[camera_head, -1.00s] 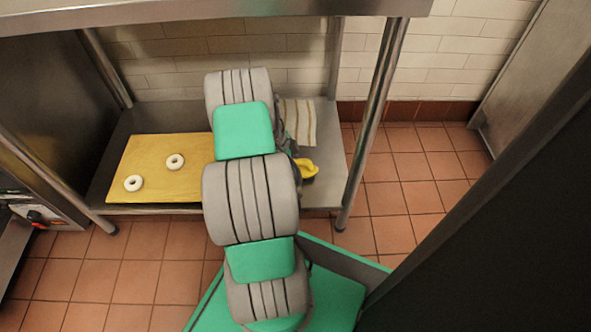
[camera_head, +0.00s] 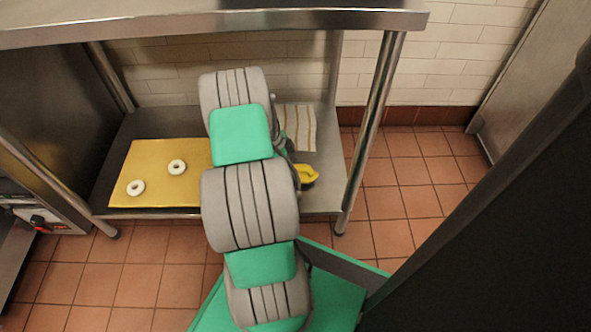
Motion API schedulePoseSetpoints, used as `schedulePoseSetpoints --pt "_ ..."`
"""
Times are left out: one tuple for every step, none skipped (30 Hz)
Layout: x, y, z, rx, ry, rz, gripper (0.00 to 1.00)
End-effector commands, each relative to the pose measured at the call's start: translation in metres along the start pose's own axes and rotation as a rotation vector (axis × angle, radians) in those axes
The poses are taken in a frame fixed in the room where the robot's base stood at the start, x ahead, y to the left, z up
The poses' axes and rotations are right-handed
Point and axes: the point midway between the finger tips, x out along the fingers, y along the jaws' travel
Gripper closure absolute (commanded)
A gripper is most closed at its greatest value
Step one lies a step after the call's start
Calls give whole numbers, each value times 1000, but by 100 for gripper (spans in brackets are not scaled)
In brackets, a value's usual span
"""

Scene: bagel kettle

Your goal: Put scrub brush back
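A yellow object (camera_head: 307,175), which looks like the scrub brush, shows at the right part of the low metal shelf, just right of my arm. Its left side is hidden behind the arm, so I cannot tell whether it rests on the shelf or is held. A striped cloth (camera_head: 300,127) lies on the shelf behind the yellow object.
A yellow board (camera_head: 150,190) with two white bagels (camera_head: 177,167) lies on the low shelf (camera_head: 333,150) at the left. Metal legs (camera_head: 372,125) and an upper tabletop (camera_head: 200,24) frame the space. Tiled floor (camera_head: 400,185) is clear at right.

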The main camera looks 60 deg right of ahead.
Motion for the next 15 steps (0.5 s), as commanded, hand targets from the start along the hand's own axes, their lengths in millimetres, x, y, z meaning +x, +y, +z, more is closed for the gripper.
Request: schedulePoseSetpoints --pt "-23 -1 -3 -1 0 -3 23" --pt "-31 -1 -3 -1 0 -4 23" --pt "-42 -1 -3 -2 0 -3 23" --pt "-49 0 -3 -2 0 -2 23" --pt "-56 0 -3 -2 0 -2 23" --pt "-64 0 -2 -2 0 -2 23" --pt "-70 0 -2 -2 -1 -2 23" --pt "-75 0 -2 -2 -1 -2 23" --pt "-80 0 -2 -2 0 -2 23" --pt "-82 0 -1 -2 0 -1 23" --pt "-85 0 -1 -1 0 0 23" --pt "-86 0 -1 -1 0 1 23" --pt "-87 1 -1 -1 0 1 23" --pt "-88 1 -1 -1 0 1 23" --pt "-90 0 1 -9 -2 -1 23"
